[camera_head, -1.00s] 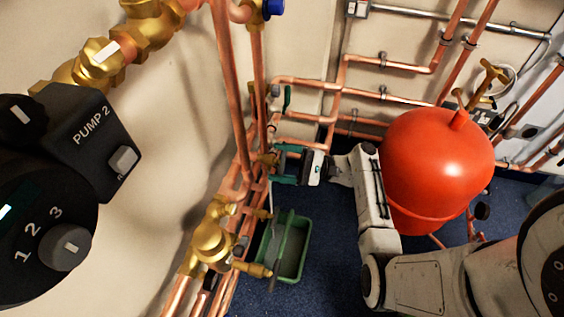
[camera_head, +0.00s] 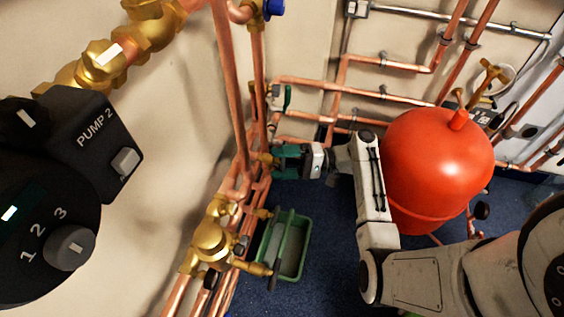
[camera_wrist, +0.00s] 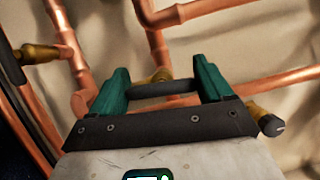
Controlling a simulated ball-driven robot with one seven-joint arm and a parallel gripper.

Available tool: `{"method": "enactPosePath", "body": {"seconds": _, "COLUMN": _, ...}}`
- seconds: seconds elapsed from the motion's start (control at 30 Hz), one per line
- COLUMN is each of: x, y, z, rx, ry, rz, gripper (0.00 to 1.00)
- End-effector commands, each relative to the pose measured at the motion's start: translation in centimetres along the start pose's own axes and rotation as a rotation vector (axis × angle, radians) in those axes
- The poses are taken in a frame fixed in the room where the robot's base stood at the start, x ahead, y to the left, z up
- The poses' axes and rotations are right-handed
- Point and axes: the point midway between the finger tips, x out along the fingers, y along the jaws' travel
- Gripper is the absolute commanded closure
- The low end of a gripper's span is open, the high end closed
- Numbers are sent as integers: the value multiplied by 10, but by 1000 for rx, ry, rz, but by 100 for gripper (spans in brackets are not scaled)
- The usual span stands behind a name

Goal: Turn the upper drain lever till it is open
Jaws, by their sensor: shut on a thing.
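My gripper (camera_head: 284,161) reaches in from the right to the copper pipes near the wall in the head view. In the wrist view its two green fingers (camera_wrist: 157,88) stand on either side of a dark grey lever bar (camera_wrist: 162,88), shut on its ends. A brass valve body (camera_wrist: 159,75) shows just behind this bar. The brass of this upper drain valve also shows at the fingertips in the head view (camera_head: 266,159). The fingers hide the lever there, so its angle cannot be read.
A green tray (camera_head: 304,252) stands on the blue floor below a brass valve (camera_head: 212,241). A red tank (camera_head: 437,160) stands close to my arm. A green lever (camera_head: 287,97) sits above my gripper. Copper pipes (camera_head: 226,90) crowd the left.

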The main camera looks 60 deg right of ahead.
Motion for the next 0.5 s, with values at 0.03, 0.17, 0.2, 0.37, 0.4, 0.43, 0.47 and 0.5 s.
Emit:
{"method": "enactPosePath", "body": {"seconds": 0.03, "x": -1, "y": 2, "z": 1, "rx": 1, "ry": 1, "rz": 3, "gripper": 51}}
{"method": "enactPosePath", "body": {"seconds": 0.17, "x": -1, "y": 2, "z": 1, "rx": 0, "ry": 1, "rz": 4, "gripper": 51}}
{"method": "enactPosePath", "body": {"seconds": 0.2, "x": -1, "y": 2, "z": 1, "rx": 1, "ry": 1, "rz": 4, "gripper": 51}}
{"method": "enactPosePath", "body": {"seconds": 0.37, "x": -1, "y": 2, "z": 1, "rx": 2, "ry": 0, "rz": 3, "gripper": 51}}
{"method": "enactPosePath", "body": {"seconds": 0.4, "x": -1, "y": 2, "z": 1, "rx": 2, "ry": 0, "rz": 3, "gripper": 18}}
{"method": "enactPosePath", "body": {"seconds": 0.43, "x": -1, "y": 2, "z": 1, "rx": 2, "ry": 0, "rz": 3, "gripper": 15}}
{"method": "enactPosePath", "body": {"seconds": 0.47, "x": -1, "y": 2, "z": 1, "rx": 2, "ry": 0, "rz": 3, "gripper": 12}}
{"method": "enactPosePath", "body": {"seconds": 0.5, "x": -1, "y": 2, "z": 1, "rx": 1, "ry": 0, "rz": 3, "gripper": 8}}
